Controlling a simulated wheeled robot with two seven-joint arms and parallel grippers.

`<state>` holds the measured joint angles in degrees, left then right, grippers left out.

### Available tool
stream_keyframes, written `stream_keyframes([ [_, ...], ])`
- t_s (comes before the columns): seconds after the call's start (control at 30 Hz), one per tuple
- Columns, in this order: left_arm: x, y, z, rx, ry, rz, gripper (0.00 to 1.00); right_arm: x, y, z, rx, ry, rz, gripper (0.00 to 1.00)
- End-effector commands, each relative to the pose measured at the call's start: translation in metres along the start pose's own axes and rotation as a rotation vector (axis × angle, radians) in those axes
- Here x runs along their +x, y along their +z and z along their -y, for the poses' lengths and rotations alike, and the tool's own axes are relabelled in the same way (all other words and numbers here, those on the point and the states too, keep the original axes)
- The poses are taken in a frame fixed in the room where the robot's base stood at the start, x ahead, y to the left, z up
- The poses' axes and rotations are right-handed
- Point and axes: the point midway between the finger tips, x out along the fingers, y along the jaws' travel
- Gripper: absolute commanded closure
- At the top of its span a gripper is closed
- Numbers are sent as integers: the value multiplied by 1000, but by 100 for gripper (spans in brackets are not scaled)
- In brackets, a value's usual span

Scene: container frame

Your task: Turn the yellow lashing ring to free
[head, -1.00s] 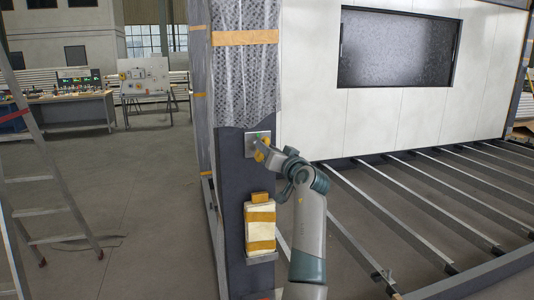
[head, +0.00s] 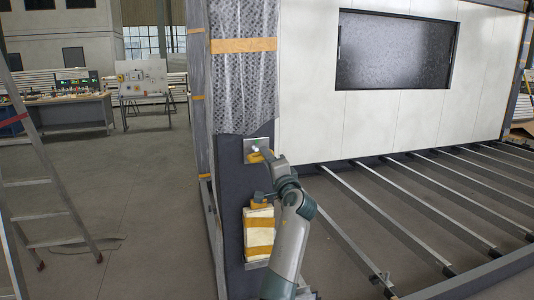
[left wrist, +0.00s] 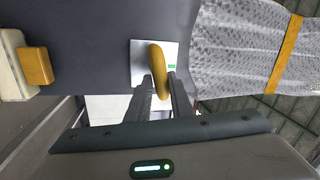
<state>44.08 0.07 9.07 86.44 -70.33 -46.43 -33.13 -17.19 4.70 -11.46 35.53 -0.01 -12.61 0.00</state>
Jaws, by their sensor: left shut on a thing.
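The yellow lashing ring (left wrist: 158,68) stands out from a light metal plate (left wrist: 140,62) on the dark post. In the left wrist view it looks like a thick loop, roughly upright in the picture. A small green mark shows on the plate just right of the ring. My left gripper (left wrist: 160,92) is shut on the ring, with its two fingers around the ring's lower part. In the head view, the ring (head: 255,158) shows only partly beside my gripper (head: 262,157), below the plate's middle. My right gripper is in neither view.
A cream block with yellow bands (head: 259,232) sits on the dark post (head: 230,185) below the plate, close to my left arm. Plastic sheeting (head: 244,90) covers the post above. Metal floor bars (head: 372,215) lie to the right. A ladder (head: 45,180) stands at the left.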

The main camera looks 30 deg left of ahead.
Motion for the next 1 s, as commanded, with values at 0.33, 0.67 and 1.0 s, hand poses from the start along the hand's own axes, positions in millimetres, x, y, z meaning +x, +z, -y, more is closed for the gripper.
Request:
stream_keyframes([
  [0.33,4,0,14,194,-25,-39,100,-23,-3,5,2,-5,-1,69],
  [0.67,3,0,12,237,-26,-48,100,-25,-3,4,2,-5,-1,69],
  [1.0,3,0,11,236,-25,-47,67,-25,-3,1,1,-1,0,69],
])
